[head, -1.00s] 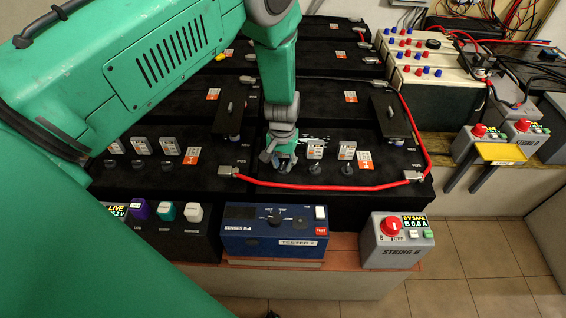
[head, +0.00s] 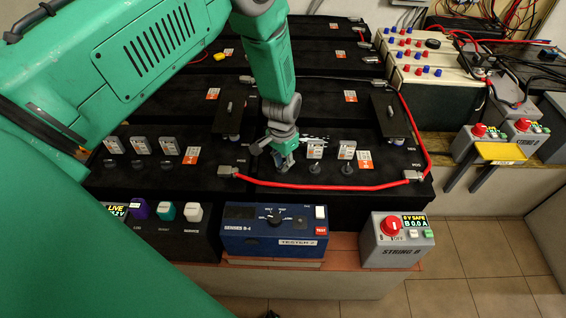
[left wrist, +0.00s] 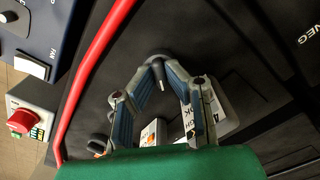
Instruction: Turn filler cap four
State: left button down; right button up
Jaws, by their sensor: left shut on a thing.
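My left gripper (head: 281,164) reaches down onto the front row of the black battery block (head: 300,187), beside two more dark filler caps (head: 316,169) to its right. In the left wrist view its fingers (left wrist: 159,67) close around a small dark filler cap (left wrist: 160,82) with a raised grip. A grey tag bearing a 4 (left wrist: 223,108) stands beside that cap. In the head view the fingers mostly hide the cap. How far the cap is turned cannot be told. My right gripper is not in view.
A red cable (head: 300,187) runs along the battery front, close to the gripper. A blue tester (head: 277,232) and a grey switch box (head: 397,240) stand in front. Three filler caps with tags (head: 140,147) lie to the left.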

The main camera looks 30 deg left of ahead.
aim_at(282, 164)
pick_arm(q)
jog(key=m, duration=0.5)
jog(key=shift+m, duration=2.3)
jog(key=shift+w, duration=0.1)
jog(key=c, duration=1.6)
grip_release()
jog(key=shift+a, duration=0.1)
jog(key=shift+r, duration=0.35)
notch_tip(282, 164, up, 11)
jog(key=shift+r, duration=0.1)
